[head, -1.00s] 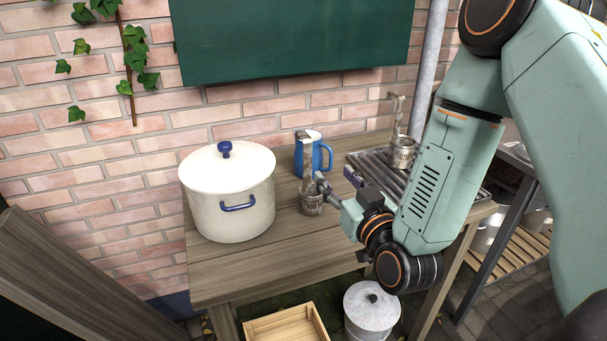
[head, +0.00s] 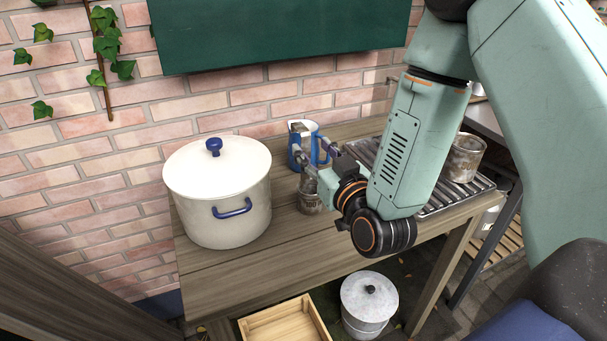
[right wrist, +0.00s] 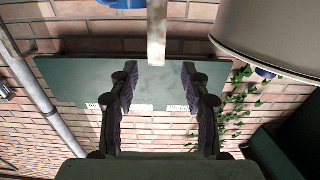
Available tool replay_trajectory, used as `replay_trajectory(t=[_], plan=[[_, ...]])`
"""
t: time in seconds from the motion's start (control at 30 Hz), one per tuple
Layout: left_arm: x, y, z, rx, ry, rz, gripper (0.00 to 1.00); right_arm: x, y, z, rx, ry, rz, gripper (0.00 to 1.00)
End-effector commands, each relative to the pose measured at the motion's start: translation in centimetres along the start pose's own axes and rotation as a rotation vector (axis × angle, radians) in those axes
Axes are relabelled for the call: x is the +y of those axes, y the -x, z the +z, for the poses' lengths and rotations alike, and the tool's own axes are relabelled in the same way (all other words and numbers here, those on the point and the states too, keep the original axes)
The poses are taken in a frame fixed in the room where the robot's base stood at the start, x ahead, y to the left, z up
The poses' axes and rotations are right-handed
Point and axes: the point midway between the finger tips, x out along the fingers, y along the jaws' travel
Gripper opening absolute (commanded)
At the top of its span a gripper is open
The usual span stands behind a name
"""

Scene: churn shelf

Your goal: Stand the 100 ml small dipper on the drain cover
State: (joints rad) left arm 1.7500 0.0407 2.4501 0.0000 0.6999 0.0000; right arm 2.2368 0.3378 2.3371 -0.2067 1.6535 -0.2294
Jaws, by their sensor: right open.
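A small metal dipper (head: 310,203) stands upright on the wooden table, in front of a blue jug (head: 296,152). Its label is too small to read, and the gripper partly covers it. My right gripper (head: 320,163) is open at the dipper's upright handle. In the right wrist view the handle (right wrist: 157,35) shows as a pale strip, centred between the spread fingers (right wrist: 157,85) and beyond their tips. The slatted drain cover (head: 436,203) lies on the right of the table, partly behind my right arm. My left gripper is out of view.
A larger metal dipper (head: 464,158) stands on the drain cover's right part. A cream lidded pot (head: 230,208) stands left of the small dipper. A wooden crate (head: 285,325) and a lidded can (head: 368,303) are below the table's front edge. The front of the table is clear.

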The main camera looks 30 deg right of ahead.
Motion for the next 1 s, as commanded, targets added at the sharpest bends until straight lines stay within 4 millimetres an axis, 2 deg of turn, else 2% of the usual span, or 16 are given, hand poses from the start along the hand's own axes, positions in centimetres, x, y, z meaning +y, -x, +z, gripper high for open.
replay_trajectory(t=[0.4, 0.7, 1.0], plan=[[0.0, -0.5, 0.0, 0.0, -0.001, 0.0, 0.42, -0.2, -5.2, -0.6, 0.001, 0.0, 0.0, 0.47], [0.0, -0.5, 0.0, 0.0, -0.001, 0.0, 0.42, -0.1, -5.8, -0.6, -0.001, -0.002, 0.001, 0.46], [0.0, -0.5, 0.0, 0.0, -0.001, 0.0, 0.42, -0.1, -5.8, -0.6, 0.0, -0.001, 0.0, 0.21]])
